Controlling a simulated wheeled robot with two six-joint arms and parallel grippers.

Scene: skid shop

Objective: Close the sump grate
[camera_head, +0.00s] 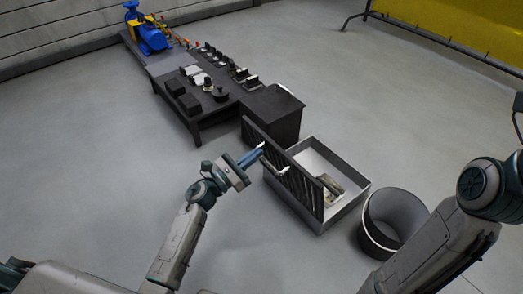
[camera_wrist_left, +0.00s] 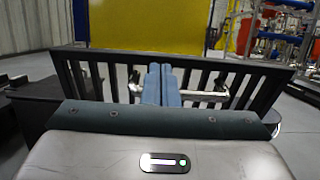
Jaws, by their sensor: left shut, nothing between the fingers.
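The dark slatted sump grate (camera_head: 292,178) stands raised, near upright, along the left side of the open grey sump box (camera_head: 340,212). In the left wrist view the grate (camera_wrist_left: 245,88) spans the picture, with a pale bar at slat height. My left gripper (camera_head: 260,154) is on the grate's outer left side, near its upper part, with blue fingers shut and empty. The fingers (camera_wrist_left: 161,84) show in front of the slats in the wrist view; I cannot tell whether they touch them. My right arm is at the right; its gripper is not in view.
A pale object (camera_head: 331,188) lies inside the box. A grey round bin (camera_head: 394,222) stands to its right. A dark cabinet (camera_head: 273,113) and a low bench (camera_head: 208,121) with small parts and a blue pump (camera_head: 147,35) stand behind. Floor at left is clear.

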